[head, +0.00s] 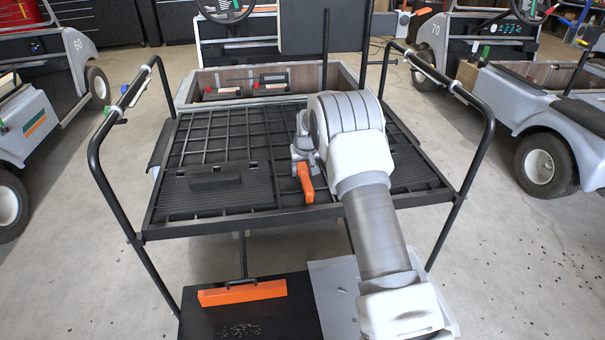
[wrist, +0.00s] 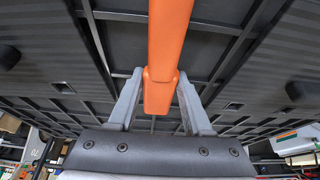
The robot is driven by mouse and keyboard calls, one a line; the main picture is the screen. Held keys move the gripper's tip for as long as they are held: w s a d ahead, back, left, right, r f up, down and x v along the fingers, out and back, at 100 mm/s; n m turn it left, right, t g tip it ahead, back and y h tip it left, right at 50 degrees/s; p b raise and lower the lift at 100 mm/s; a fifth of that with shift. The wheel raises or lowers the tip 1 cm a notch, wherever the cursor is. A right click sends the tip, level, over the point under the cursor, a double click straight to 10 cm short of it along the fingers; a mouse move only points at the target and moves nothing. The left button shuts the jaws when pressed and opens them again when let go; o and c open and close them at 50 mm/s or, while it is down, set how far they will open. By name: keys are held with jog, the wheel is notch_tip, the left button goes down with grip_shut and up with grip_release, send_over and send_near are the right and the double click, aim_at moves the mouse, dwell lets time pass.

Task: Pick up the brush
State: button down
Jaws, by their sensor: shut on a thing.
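My gripper (head: 303,152) is over the black ribbed roof panel, near its middle. In the wrist view its two grey fingers (wrist: 158,90) are shut on a smooth orange bar-shaped handle (wrist: 168,35), one on each side. The bar runs from between the fingers to the top edge of that picture. In the head view the orange handle (head: 305,184) hangs down from the gripper in front of the panel. No bristles show on it, so I cannot tell whether it is the brush. My arm hides part of the panel.
The black roof panel (head: 217,190) lies inside a bent black tube frame (head: 98,170). Below it, an orange bar (head: 242,291) with a black rod sits on a black plate (head: 200,320). Carts (head: 545,150) stand left, right and behind. Grey floor is open on both sides.

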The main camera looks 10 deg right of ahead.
aim_at(304, 166)
jog(key=shift+r, duration=0.1)
jog(key=shift+r, duration=0.55)
jog(key=r, duration=0.1)
jog(key=r+p, duration=0.1)
jog(key=r, duration=0.1)
jog(key=shift+s+d+r, duration=0.25)
jog(key=shift+d+r, duration=0.05)
jog(key=shift+d, duration=0.1)
jog(key=s+d+r+p, duration=0.2)
jog(key=s+d+r, duration=0.4)
jog(key=s+d, duration=0.1)
jog(key=shift+d, duration=0.5)
